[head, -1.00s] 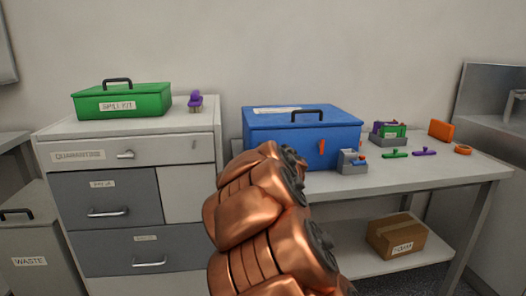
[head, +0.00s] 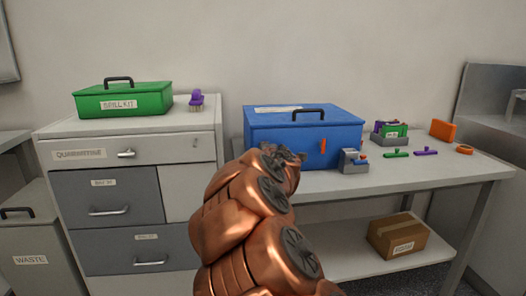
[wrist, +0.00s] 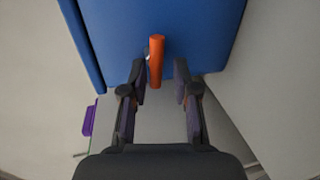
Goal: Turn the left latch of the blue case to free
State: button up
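The blue case (head: 275,132) stands on the table with its lid down and a dark handle on top. Its right orange latch (head: 323,145) shows upright on the front in the head view. My arm hides the left part of the front there. In the wrist view an orange latch (wrist: 156,62), apparently the left one, stands out from the blue face (wrist: 195,35). My gripper (wrist: 160,74) is open, with one finger on each side of this latch. The left finger is closer to it; I cannot tell whether they touch.
A grey block device (head: 353,162) stands just right of the case front. Small green and purple parts and an orange box (head: 442,130) lie further right. A drawer cabinet (head: 75,131) with a green spill kit (head: 123,99) is at left.

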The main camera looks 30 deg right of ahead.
jog(key=shift+o, duration=1)
jog(key=shift+d, duration=0.15)
jog(key=shift+r, duration=0.1)
jog(key=v, duration=1.2)
